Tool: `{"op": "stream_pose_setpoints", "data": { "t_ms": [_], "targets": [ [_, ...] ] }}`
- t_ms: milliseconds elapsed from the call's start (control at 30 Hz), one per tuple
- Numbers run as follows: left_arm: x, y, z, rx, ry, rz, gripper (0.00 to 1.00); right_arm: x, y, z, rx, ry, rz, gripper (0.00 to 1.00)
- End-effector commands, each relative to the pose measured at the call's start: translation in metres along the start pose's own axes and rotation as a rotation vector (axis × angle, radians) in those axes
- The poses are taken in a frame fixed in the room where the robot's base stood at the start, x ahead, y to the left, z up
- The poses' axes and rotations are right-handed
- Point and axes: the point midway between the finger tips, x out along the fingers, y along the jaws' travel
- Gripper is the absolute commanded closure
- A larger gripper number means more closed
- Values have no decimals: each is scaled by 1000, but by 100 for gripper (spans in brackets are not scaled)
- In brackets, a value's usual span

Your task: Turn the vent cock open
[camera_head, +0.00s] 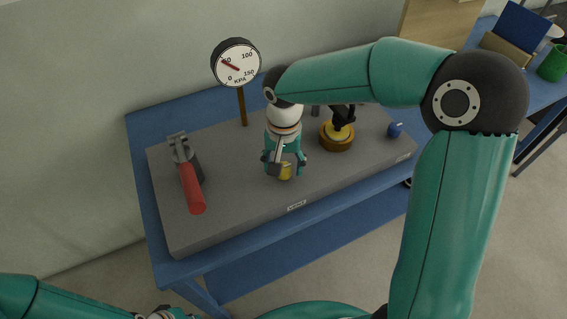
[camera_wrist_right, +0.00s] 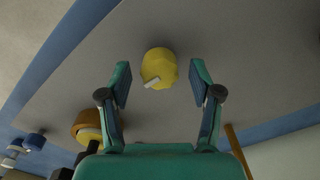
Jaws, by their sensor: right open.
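The vent cock (camera_head: 285,173) is a yellow knob on the grey panel, just behind a small label that seems to read VENT. In the right wrist view the yellow knob (camera_wrist_right: 158,66) shows a short white mark pointing towards the left of the picture. My right gripper (camera_head: 284,165) is over the knob, partly hiding it in the head view. Its fingers (camera_wrist_right: 161,74) are open, one on each side of the knob with visible gaps. My left gripper (camera_head: 168,313) shows only in part at the bottom edge; its fingers cannot be made out.
A pressure gauge (camera_head: 236,64) on a post reads near 50 KPA. A brown round fitting (camera_head: 337,144) with a yellow top and a blue knob (camera_head: 394,130) are to the right. The panel's front-left (camera_head: 230,210) is clear.

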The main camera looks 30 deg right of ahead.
Motion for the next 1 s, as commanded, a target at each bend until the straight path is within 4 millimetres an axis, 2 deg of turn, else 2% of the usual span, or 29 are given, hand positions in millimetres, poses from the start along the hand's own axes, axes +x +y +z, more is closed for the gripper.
{"op": "stream_pose_setpoints", "data": {
  "t_ms": [200, 567, 1000],
  "targets": [
    [0, 0, 0, 0, 0, 0, 100, 0, 0, 0, 0, 0, 0, 36],
    [0, 0, 0, 0, 0, 0, 100, 0, 0, 0, 0, 0, 0, 96],
    [1, 0, 0, 0, 0, 0, 100, 0, 0, 0, -83, 0, -1, 95]
  ]
}}
